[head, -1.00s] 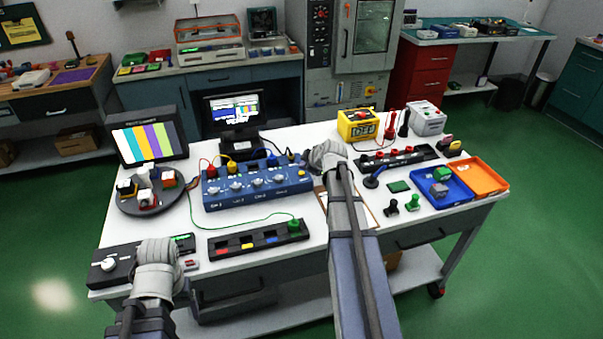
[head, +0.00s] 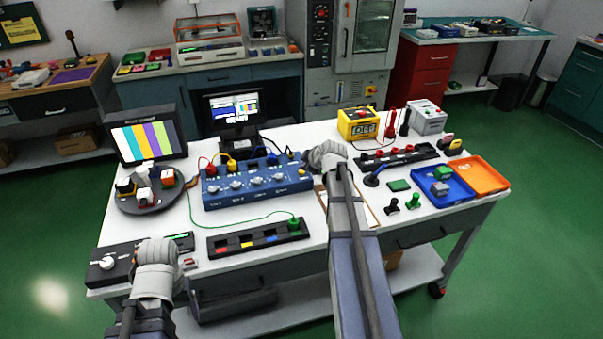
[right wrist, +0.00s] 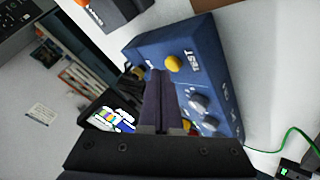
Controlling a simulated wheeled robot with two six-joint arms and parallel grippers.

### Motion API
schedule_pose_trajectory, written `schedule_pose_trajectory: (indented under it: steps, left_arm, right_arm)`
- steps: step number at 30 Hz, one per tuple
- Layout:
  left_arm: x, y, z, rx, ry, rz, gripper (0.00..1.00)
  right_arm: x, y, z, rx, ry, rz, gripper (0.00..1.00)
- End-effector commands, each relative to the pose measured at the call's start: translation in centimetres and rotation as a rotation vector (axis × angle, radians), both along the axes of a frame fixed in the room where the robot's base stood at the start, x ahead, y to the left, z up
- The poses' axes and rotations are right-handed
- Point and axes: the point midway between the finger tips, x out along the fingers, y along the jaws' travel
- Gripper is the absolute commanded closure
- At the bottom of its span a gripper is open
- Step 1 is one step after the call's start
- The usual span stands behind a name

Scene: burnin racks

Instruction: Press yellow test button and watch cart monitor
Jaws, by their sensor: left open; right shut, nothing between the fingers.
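The yellow test button (head: 303,174) is at the right end of the blue control box (head: 255,202). In the right wrist view the yellow button (right wrist: 173,63) sits beside the word TEST. My right gripper (right wrist: 157,75) is shut and empty; its tips appear close beside the button, but contact cannot be told. In the head view my right gripper (head: 324,154) is near the box's right end. A monitor (head: 235,108) behind the box shows a white and blue screen; another monitor (head: 148,143) at left shows colour bars. My left gripper (head: 157,254) is open above the black front-left unit, its fingers mostly hidden.
A round turntable (head: 150,203) with several blocks stands left of the box. A green wire runs to a black strip (head: 258,239) in front. At right are a yellow meter (head: 358,124), a blue tray (head: 460,195) and an orange tray (head: 483,174).

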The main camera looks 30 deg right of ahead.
Motion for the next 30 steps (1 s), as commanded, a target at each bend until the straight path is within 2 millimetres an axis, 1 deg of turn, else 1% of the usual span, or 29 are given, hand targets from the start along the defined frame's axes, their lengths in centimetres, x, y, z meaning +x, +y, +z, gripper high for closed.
schedule_pose_trajectory:
  steps: [12,30]
  left_arm:
    - [0.0,0.0,-0.07,0.0,0.0,0.0,0.23]
    - [0.0,0.0,-0.76,0.0,0.0,0.0,0.23]
  right_arm:
    - [0.0,0.0,-0.08,0.0,0.0,0.0,1.0]
    - [0.01,-0.01,-0.77,0.0,0.0,0.0,1.0]
